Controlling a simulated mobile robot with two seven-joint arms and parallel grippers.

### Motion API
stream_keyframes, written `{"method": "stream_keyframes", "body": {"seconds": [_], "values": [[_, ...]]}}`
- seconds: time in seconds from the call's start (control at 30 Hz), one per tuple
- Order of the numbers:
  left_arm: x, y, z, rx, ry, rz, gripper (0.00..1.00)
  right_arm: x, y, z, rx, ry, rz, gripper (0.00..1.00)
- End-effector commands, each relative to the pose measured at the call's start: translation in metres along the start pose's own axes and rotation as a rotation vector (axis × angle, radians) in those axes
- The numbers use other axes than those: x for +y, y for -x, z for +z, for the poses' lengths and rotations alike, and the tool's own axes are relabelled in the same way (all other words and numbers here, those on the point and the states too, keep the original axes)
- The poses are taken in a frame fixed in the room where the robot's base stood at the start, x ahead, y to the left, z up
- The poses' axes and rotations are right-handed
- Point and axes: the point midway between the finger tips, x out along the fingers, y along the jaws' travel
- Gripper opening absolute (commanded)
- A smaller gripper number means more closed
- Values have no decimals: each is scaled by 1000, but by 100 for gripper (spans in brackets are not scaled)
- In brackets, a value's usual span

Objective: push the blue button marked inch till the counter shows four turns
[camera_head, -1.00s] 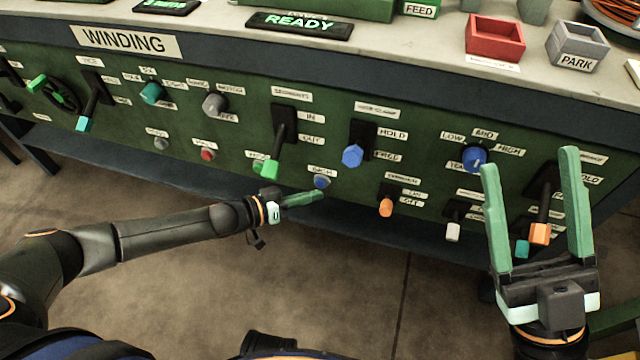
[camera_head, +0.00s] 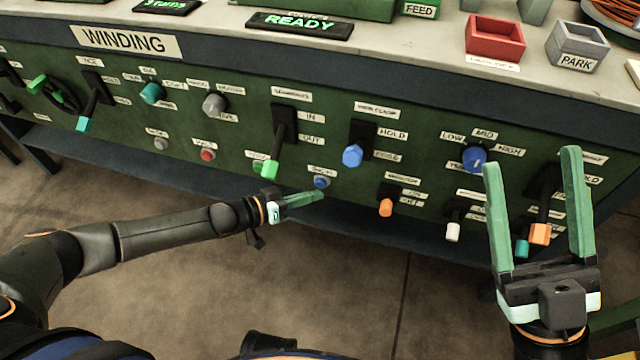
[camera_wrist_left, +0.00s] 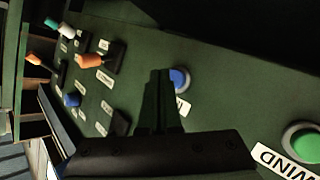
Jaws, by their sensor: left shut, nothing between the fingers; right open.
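The blue button (camera_head: 321,182) sits low on the green panel under a small label that looks like INCH. It also shows in the left wrist view (camera_wrist_left: 179,79), partly behind my fingers. My left gripper (camera_head: 318,194) is shut and empty, its fingertips just in front of and below the button. I cannot tell whether they touch it. The counter display (camera_head: 166,5) at the top edge is cut off; its green text seems to read a number and TURNS, but the number is not clear. My right gripper (camera_head: 528,160) is open and empty at the right, before the panel.
A red button (camera_head: 208,155) is further left. A READY display (camera_head: 300,24) stands on the bench top.

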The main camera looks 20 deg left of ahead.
Motion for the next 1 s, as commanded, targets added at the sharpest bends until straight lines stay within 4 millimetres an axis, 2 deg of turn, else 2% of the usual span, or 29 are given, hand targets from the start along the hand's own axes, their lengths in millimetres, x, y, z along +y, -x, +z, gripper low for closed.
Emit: {"method": "stream_keyframes", "body": {"seconds": [1.0], "values": [[-5, -7, -5, 0, 0, 0, 0, -2, 2, 2, -2, 0, -8, 72]]}}
